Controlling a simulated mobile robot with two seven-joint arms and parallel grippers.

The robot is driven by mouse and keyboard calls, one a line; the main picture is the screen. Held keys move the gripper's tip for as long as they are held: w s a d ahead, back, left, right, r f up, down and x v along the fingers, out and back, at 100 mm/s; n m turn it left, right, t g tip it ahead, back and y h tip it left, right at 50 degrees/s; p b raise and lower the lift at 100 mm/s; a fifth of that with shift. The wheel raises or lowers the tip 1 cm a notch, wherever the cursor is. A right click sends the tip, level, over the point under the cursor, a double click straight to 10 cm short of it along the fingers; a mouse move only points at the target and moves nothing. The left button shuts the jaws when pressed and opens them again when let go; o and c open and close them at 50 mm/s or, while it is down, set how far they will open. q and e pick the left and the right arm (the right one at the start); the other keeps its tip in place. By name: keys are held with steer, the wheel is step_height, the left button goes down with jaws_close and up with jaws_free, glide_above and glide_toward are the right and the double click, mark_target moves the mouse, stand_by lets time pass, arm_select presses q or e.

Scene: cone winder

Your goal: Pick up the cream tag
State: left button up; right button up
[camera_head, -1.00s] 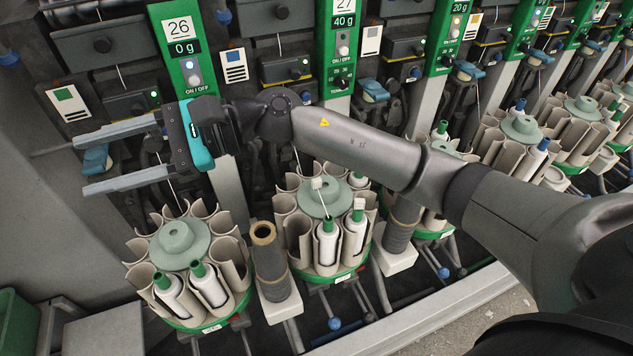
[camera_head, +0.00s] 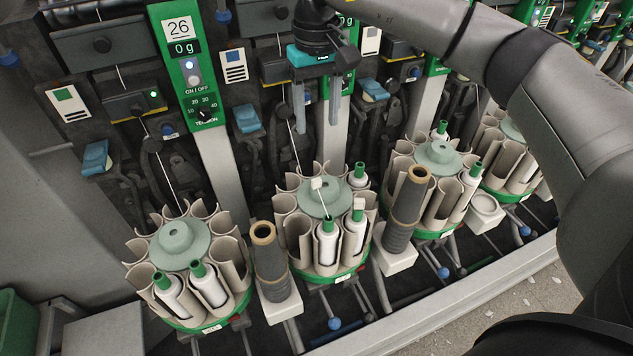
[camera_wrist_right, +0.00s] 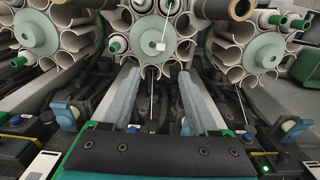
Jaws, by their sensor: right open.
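The cream tag (camera_head: 317,183) is a small pale block above the green hub of the middle bobbin carousel (camera_head: 325,200), with a thin thread running down from it toward a bobbin. It also shows in the right wrist view (camera_wrist_right: 160,46), just beyond the fingertips and roughly centred between them. My right gripper (camera_head: 317,128) points down above and behind the tag, its two grey fingers apart with nothing between them. It also shows in the right wrist view (camera_wrist_right: 158,76). A similar pale piece (camera_head: 358,204) sits on a bobbin at the right. My left gripper is out of view.
Neighbouring carousels stand at the left (camera_head: 180,240) and right (camera_head: 438,158). Dark yarn-wound cones (camera_head: 270,265) and (camera_head: 405,215) flank the middle carousel. Green panel 26 (camera_head: 188,65) and dark machine parts stand behind. Threads stretch down near the fingers.

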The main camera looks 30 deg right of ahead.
mark_target(317, 179)
step_height(317, 179, down, 15)
steer(key=shift+w+r+b, duration=0.1)
steer(key=shift+b, duration=0.25)
steer(key=c, duration=0.9)
steer(key=shift+c, duration=0.2)
step_height(317, 179, up, 23)
steer(key=p, duration=0.4)
stand_by(0.6)
